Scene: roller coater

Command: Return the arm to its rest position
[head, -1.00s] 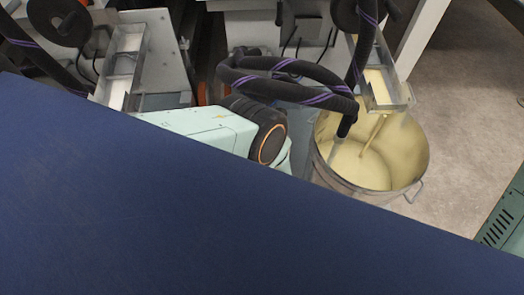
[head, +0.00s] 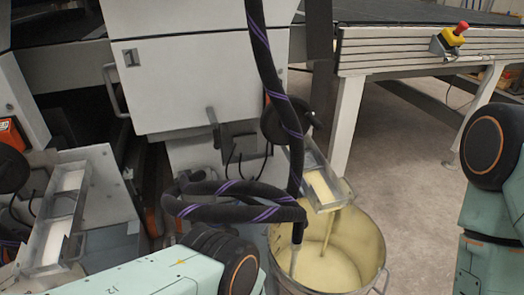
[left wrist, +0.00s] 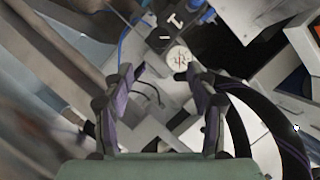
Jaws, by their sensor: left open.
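My left gripper (left wrist: 160,85) shows in the left wrist view with its two dark fingers apart. No object sits between the fingers; machine parts and a round pale knob (left wrist: 179,58) lie beyond them, at a distance I cannot judge. In the head view, my mint-green arm link with a dark joint (head: 240,272) is at the bottom left of centre. Another mint-green arm part of mine (head: 488,240) stands at the right edge. Neither gripper's fingers show in the head view.
A metal bucket (head: 378,272) of cream liquid stands below a small trough (head: 322,188). Black hoses with purple stripes (head: 262,50) hang into it. A white machine cabinet (head: 200,80) is behind. A red emergency button (head: 461,28) is at the upper right. Grey floor (head: 415,150) is open at right.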

